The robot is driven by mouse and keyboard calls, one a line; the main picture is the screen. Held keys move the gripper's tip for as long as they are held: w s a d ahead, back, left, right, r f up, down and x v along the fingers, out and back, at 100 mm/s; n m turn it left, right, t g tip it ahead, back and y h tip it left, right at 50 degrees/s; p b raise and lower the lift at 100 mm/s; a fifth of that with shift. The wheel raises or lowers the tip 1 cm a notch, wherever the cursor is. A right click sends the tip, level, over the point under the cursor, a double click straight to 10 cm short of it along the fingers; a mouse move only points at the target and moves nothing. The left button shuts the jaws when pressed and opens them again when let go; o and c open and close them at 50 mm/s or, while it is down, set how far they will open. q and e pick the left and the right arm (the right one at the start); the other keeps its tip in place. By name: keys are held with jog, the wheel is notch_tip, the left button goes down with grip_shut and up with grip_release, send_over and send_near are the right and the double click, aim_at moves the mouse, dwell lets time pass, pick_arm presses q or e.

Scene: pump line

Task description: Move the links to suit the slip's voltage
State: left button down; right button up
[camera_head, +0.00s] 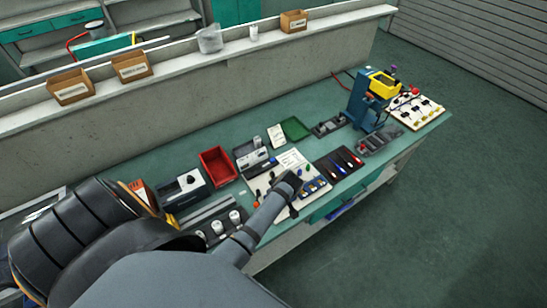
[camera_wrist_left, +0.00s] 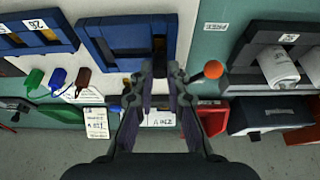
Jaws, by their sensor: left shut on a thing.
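My left gripper (camera_head: 291,184) is over the white board (camera_head: 262,183) on the bench. In the left wrist view its fingers (camera_wrist_left: 160,76) are close together at the edge of a blue frame (camera_wrist_left: 100,42). They are shut on a small dark piece, mostly hidden by the fingertips; I cannot tell whether it is a link. Green (camera_wrist_left: 34,79), blue (camera_wrist_left: 57,78) and brown (camera_wrist_left: 83,82) plugs are left of the fingers. An orange knob (camera_wrist_left: 213,69) is right of them. A white slip (camera_wrist_left: 97,123) shows there, its print unclear. My right gripper is not in view.
A red bin (camera_head: 217,166), a grey device (camera_head: 183,188) and white cylinders (camera_head: 234,217) stand left of the board. A dark tool tray (camera_head: 340,163), a blue press (camera_head: 366,100) and another white board (camera_head: 415,108) are to its right. A green tray (camera_head: 295,128) lies behind.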

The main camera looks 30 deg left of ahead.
pick_arm(q)
jog(key=shift+f, duration=0.2)
jog(key=c, duration=1.3)
grip_release()
jog(key=shift+o, duration=1)
notch_tip(320, 180, up, 5)
jog(key=p, duration=0.5)
jog(key=shift+r, duration=1.25)
